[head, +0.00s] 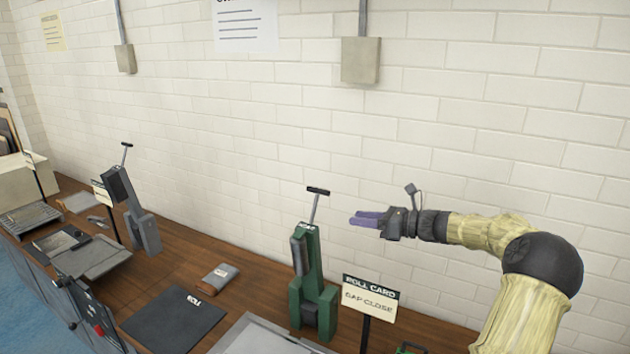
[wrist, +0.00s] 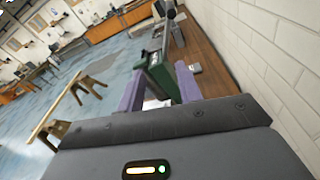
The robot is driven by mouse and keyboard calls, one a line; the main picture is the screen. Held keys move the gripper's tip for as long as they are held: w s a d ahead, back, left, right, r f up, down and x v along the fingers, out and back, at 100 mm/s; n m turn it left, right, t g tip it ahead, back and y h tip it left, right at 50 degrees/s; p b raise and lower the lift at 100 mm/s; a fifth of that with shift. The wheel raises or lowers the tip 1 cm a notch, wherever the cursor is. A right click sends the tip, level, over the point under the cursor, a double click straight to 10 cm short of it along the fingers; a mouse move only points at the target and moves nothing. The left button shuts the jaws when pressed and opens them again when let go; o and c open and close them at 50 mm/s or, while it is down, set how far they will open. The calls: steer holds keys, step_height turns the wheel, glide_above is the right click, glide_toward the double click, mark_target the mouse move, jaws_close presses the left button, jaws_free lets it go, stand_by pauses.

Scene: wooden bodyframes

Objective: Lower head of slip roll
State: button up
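A green upright machine (head: 303,270) with a grey part on its head and a T-shaped black-topped handle (head: 318,191) stands on the wooden bench. I take it for the slip roll, as the sign beside it reads "ROLL CARD GAP CLOSE". Its head appears raised. My gripper (head: 352,219) has purple fingers pointing left, to the right of the handle and above the sign; it looks apart from the machine. In the wrist view, the fingers (wrist: 158,80) are spread with nothing held, and the green machine (wrist: 160,76) shows beyond, between them.
The roll card sign (head: 369,297) stands just right of the machine. A similar grey machine (head: 138,215) stands farther left on the bench (head: 190,262). A black mat (head: 172,318) and a small grey packet (head: 220,278) lie between. The white brick wall (head: 240,140) is close behind.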

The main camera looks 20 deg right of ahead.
mark_target(323, 192)
steer(key=shift+m+t, duration=0.9)
steer(key=d+r, duration=0.2)
steer(key=d, duration=0.1)
steer(key=d+r, duration=0.1)
steer(key=shift+s+d, duration=0.15)
steer(key=shift+s, duration=0.1)
steer(key=p+x, duration=0.6)
steer(key=x, duration=1)
steer(key=shift+w, duration=0.1)
steer(key=shift+w+a+f, duration=0.1)
steer(key=shift+w+a, duration=0.35)
jaws_close()
